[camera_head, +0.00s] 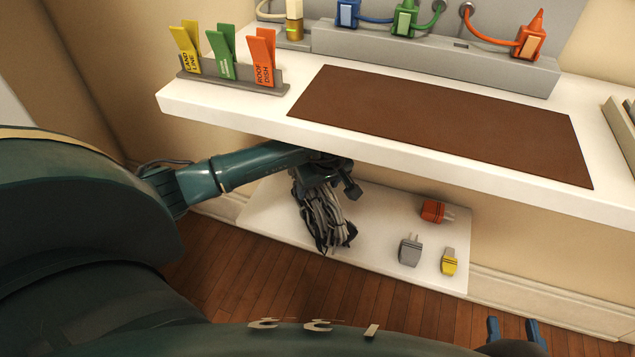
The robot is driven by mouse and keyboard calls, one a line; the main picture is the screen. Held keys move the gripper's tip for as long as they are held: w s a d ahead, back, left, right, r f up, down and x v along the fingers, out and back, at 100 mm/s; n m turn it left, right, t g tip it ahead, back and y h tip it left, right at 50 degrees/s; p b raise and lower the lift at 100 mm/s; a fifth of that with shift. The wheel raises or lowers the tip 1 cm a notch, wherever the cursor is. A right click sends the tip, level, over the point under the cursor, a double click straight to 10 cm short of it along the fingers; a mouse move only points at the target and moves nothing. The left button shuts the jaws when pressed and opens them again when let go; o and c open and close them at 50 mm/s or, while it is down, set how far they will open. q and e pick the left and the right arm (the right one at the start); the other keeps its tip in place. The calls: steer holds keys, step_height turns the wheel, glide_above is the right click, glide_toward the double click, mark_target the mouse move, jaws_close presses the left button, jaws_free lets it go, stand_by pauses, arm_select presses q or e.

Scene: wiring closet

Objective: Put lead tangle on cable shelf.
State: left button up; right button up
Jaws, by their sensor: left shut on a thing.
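The lead tangle (322,217) is a bundle of grey and black cables. My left gripper (322,180) is shut on its top, under the white upper shelf. The tangle hangs in front of the low white shelf (380,225), which I take as the cable shelf, and its lower end overlaps that shelf's front edge. I cannot tell whether it touches the surface. My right gripper (514,332) shows only as two blue fingertips at the bottom right, apart and with nothing seen between them.
A red plug (436,211), a grey plug (410,250) and a yellow plug (449,262) lie on the low shelf's right side. The upper shelf (225,112) overhangs it, carrying a brown mat (440,120), a clip rack (235,82) and a grey socket strip (430,60).

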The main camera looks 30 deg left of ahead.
mark_target(345, 225)
arm_select(q)
steer(key=shift+f, duration=0.1)
steer(key=o, duration=1.9)
steer(key=shift+r, duration=0.2)
steer(key=shift+s+d+r+p, duration=0.3)
steer(key=shift+d+r+p, duration=0.1)
steer(key=shift+d+r, duration=0.25)
steer(key=s+d, duration=0.2)
steer(key=d, duration=0.1)
steer(key=s+d+p, duration=0.1)
steer(key=s+d, duration=0.1)
steer(key=d, duration=0.1)
steer(key=s+d, duration=0.2)
steer(key=d, duration=0.1)
steer(key=shift+d+f, duration=0.1)
steer(key=shift+d, duration=0.1)
arm_select(e)
steer(key=shift+s+d+m+g+h, duration=0.25)
steer(key=shift+d+m+g+h, duration=0.2)
steer(key=shift+g, duration=0.45)
arm_select(q)
steer(key=shift+w, duration=0.1)
